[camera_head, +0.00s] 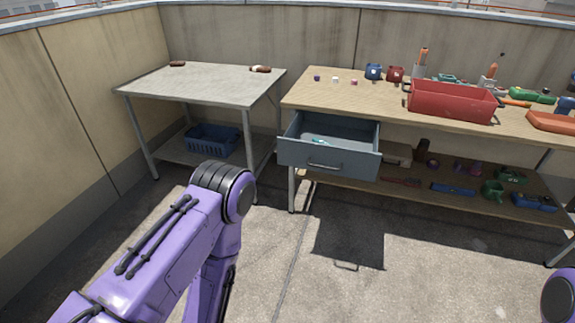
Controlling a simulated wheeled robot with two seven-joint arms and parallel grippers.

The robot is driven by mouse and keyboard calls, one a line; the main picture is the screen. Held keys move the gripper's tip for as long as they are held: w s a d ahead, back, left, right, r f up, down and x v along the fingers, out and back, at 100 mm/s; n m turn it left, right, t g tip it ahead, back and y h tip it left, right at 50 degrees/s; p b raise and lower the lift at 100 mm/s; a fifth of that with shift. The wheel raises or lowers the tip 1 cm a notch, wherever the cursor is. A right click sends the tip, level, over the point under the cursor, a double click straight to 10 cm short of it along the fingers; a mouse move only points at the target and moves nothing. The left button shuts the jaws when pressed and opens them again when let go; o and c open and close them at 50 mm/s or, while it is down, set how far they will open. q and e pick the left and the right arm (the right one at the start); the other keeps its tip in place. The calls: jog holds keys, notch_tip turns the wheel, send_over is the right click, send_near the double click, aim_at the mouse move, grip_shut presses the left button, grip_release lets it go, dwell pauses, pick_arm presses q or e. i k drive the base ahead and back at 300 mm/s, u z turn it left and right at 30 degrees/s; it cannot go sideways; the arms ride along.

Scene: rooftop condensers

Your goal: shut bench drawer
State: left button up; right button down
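The bench drawer (326,163) is grey-blue and hangs under the left end of the wooden bench (310,95). It is pulled out toward me, so its inside shows. A small teal-and-white item (319,142) lies in it. A dark bar handle (324,167) is on its front. My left arm comes in from the lower left, with its purple elbow in front and left of the drawer. My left gripper is not in view. A piece of my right arm shows at the lower right edge, and my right gripper is not in view. Nothing touches the drawer.
A red tool tray (450,103) and several small tools stand on the bench top. More items lie on its lower shelf (450,203). A grey table (205,82) stands left, with a blue basket (212,140) below. The floor before the drawer is clear.

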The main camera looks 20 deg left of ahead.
aim_at(355, 155)
jog(key=u, duration=1.3)
jog(key=i, duration=1)
